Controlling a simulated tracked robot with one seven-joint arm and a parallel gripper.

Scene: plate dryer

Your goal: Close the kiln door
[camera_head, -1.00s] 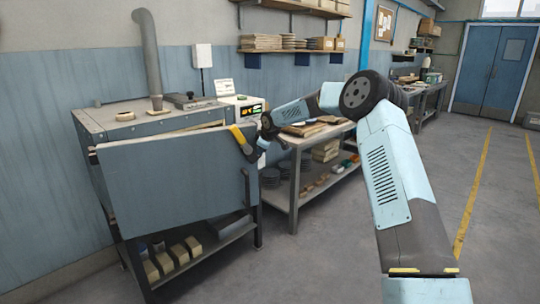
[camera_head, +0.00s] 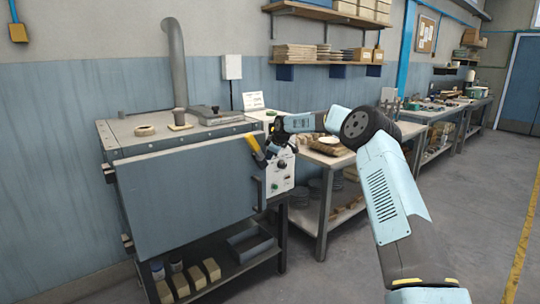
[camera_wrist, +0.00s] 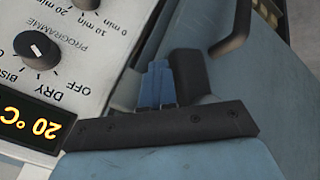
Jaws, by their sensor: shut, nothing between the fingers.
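The kiln door (camera_head: 185,200) is a flat grey-blue panel across the front of the kiln (camera_head: 155,131). My gripper (camera_head: 261,158) is by the door's upper right edge. Its blue fingers (camera_wrist: 157,84) are together and empty, close to the door surface; contact is unclear.
The control panel (camera_head: 281,172) with dials and a display is right beside the gripper. A workbench (camera_head: 325,160) with shelves stands to the right. Several blocks (camera_head: 195,277) lie on the shelf under the kiln. Open floor (camera_head: 470,210) lies at the right.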

